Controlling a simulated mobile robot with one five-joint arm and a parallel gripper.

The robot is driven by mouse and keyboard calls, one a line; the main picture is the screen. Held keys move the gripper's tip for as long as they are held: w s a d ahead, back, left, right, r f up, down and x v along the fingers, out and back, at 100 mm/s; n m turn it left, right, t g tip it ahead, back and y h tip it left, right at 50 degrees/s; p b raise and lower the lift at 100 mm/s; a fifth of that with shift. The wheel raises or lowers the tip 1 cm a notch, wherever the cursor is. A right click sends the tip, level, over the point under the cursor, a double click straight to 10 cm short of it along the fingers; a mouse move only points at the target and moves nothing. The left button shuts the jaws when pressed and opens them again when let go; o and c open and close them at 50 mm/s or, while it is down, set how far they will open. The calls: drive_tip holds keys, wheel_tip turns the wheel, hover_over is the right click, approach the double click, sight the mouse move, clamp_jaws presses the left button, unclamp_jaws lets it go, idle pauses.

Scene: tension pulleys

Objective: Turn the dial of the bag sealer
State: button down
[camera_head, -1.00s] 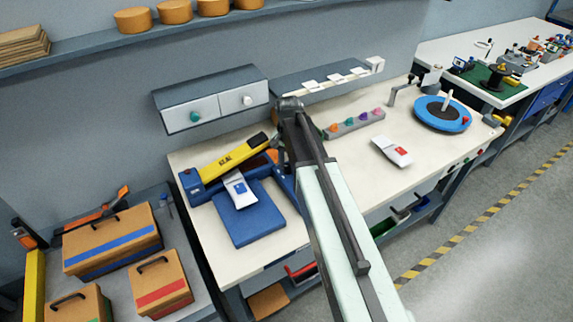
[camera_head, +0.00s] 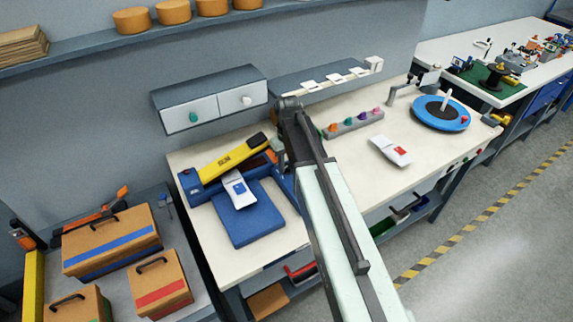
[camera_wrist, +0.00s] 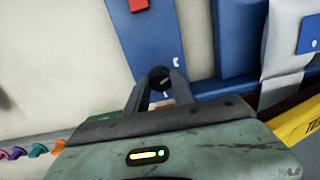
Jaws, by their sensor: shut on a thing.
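The bag sealer has a blue body (camera_head: 192,190) and a yellow arm (camera_head: 226,158) tilted upward in the head view. A white bag with a blue label (camera_head: 239,189) lies at its front over the blue plate (camera_head: 246,222). In the wrist view the black dial (camera_wrist: 159,75) sits on a blue panel (camera_wrist: 150,40), beside small white marks. My gripper (camera_wrist: 160,84) is shut on the dial, one finger on each side. In the head view my gripper (camera_head: 278,152) is small and partly hidden by my arm, and the dial cannot be made out.
A rack with coloured knobs (camera_head: 353,124) stands right of my arm. A white bag with a red label (camera_head: 391,150) and a blue turntable (camera_head: 441,114) are farther right. A grey cabinet (camera_head: 210,98) hangs behind the sealer. The bench front around the red-labelled bag is clear.

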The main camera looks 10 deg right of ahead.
sight(287, 166)
drive_tip(key=shift+n, duration=0.6)
drive_tip(key=c, duration=1.1)
unclamp_jaws()
wheel_tip(287, 166, up, 8)
drive_tip(key=p, duration=0.8)
drive_tip(key=shift+f, duration=0.1)
